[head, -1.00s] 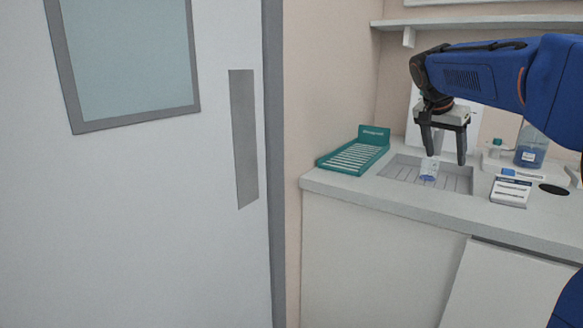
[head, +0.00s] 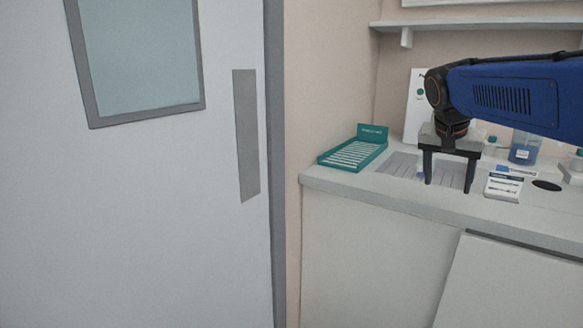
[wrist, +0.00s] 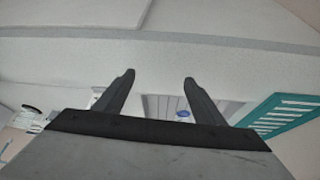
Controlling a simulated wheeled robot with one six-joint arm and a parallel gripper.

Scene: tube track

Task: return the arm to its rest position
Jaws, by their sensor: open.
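My gripper (head: 449,186) is open and empty, fingers pointing down, over the front edge area of the recessed sink (head: 399,166) in the counter. In the wrist view my gripper (wrist: 160,75) shows two spread fingers with nothing between them. A small clear and blue tube or vessel (head: 421,170) is partly hidden behind the left finger. A blue spot of it (wrist: 183,114) shows beyond the fingers in the wrist view. My blue arm reaches in from the right.
A teal rack (head: 353,150) stands left of the sink. A shelf (head: 470,22) runs above. A grey door (head: 170,200) fills the left.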

